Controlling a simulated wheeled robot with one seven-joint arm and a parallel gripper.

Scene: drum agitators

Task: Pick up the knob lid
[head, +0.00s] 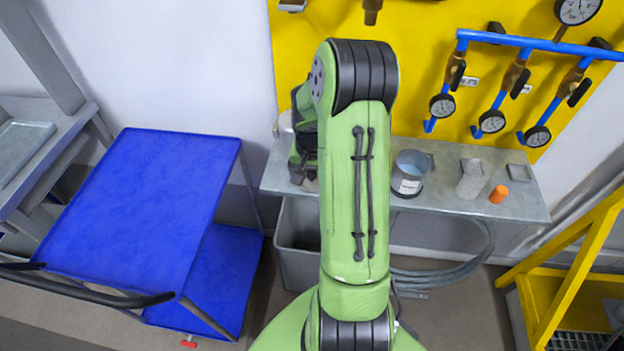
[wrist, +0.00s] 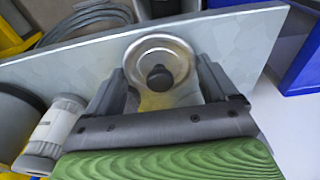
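The knob lid (wrist: 158,50) is a round silvery disc with a raised rim and a black knob (wrist: 160,78) at its centre. It shows in the wrist view over the grey metal shelf (wrist: 82,68). My gripper (wrist: 161,80) is open, with one finger on each side of the knob and the lid between or just beyond them. I cannot tell whether the fingers touch the lid. In the head view my gripper (head: 303,178) is at the shelf's left end, partly behind my arm, and the lid is hidden.
On the shelf (head: 440,195) stand a labelled grey can (head: 408,180), a pale clear container (head: 471,180) and an orange cap (head: 498,194). A blue cart (head: 145,200) stands left; gauges and blue pipes (head: 535,43) are on the yellow wall.

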